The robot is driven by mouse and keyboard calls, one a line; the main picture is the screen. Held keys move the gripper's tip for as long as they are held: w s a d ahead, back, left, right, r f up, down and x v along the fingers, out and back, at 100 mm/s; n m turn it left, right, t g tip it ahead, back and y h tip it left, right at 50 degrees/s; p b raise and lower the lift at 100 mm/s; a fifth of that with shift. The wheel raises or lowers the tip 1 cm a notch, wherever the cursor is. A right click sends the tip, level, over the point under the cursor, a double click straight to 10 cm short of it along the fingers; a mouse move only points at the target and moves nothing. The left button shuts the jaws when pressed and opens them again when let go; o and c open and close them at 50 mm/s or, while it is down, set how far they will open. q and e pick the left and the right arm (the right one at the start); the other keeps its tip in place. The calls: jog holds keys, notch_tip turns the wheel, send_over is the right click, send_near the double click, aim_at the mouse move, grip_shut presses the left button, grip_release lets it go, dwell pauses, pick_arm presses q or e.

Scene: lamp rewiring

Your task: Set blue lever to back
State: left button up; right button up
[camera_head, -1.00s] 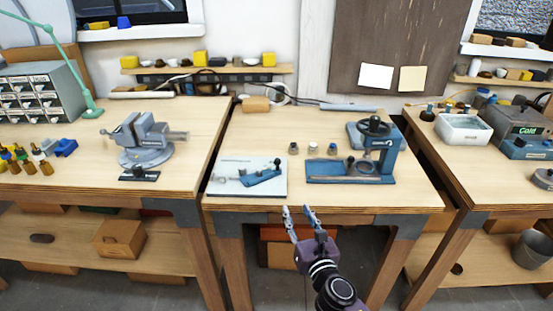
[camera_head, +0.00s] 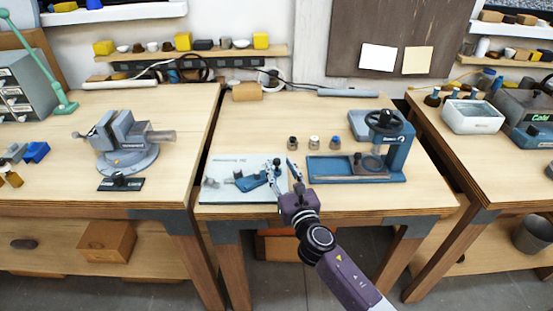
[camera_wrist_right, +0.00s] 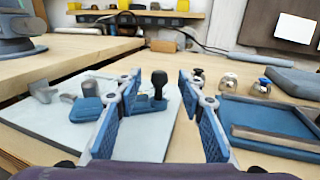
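The blue lever device (camera_head: 252,180) lies on a pale board (camera_head: 215,191) at the front left of the middle table. Its black-knobbed lever (camera_wrist_right: 158,84) stands up in the right wrist view, beyond and between my fingers. My right gripper (camera_head: 282,168) is open, with its fingertips over the right side of the board near the lever. In the right wrist view the open right gripper (camera_wrist_right: 157,115) shows blue finger pads on either side of the lever, with nothing held. I cannot tell whether a finger touches the lever. My left gripper is not in view.
A blue press (camera_head: 388,150) with a black handwheel stands right of the board. Several small jars (camera_head: 314,143) stand behind. A grey vise (camera_head: 128,142) is on the left table. The middle table's back centre is mostly clear.

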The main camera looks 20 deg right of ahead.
aim_at(278, 164)
jog(key=w, duration=0.2)
jog(key=shift+w+f, duration=0.15)
jog(key=shift+w, duration=0.25)
jog(key=shift+w+f, duration=0.1)
jog(key=shift+w, duration=0.3)
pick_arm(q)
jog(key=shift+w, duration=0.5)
pick_arm(e)
jog(key=shift+w, duration=0.1)
grip_shut()
